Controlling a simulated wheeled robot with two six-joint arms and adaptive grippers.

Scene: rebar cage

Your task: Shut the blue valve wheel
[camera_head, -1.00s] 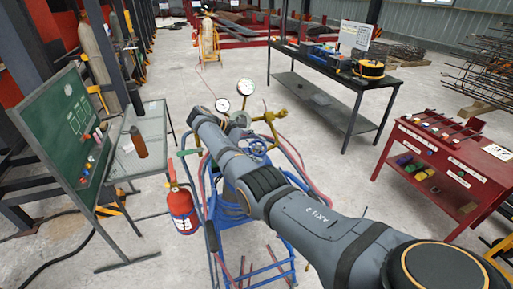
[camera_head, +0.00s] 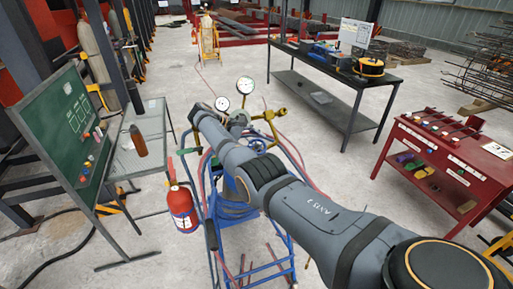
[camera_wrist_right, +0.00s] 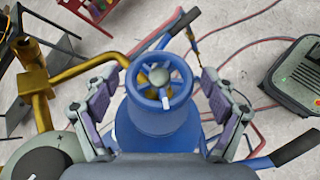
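My right gripper (camera_wrist_right: 161,74) is open, with one finger on each side of the wheel. The fingertips are close to the rim; I cannot tell whether they touch it. In the head view my right arm reaches over the blue cart (camera_head: 283,262) and hides most of the wheel and much of the gripper (camera_head: 249,141). My left gripper is not in view.
Two gauges (camera_head: 245,85) and a brass fitting (camera_head: 272,116) stand close beyond the wheel. A red extinguisher (camera_head: 182,208) hangs at the cart's left. A green board (camera_head: 72,110) is at left, a dark bench (camera_head: 318,62) behind, and a red table (camera_head: 447,150) at right. Bare floor lies between.

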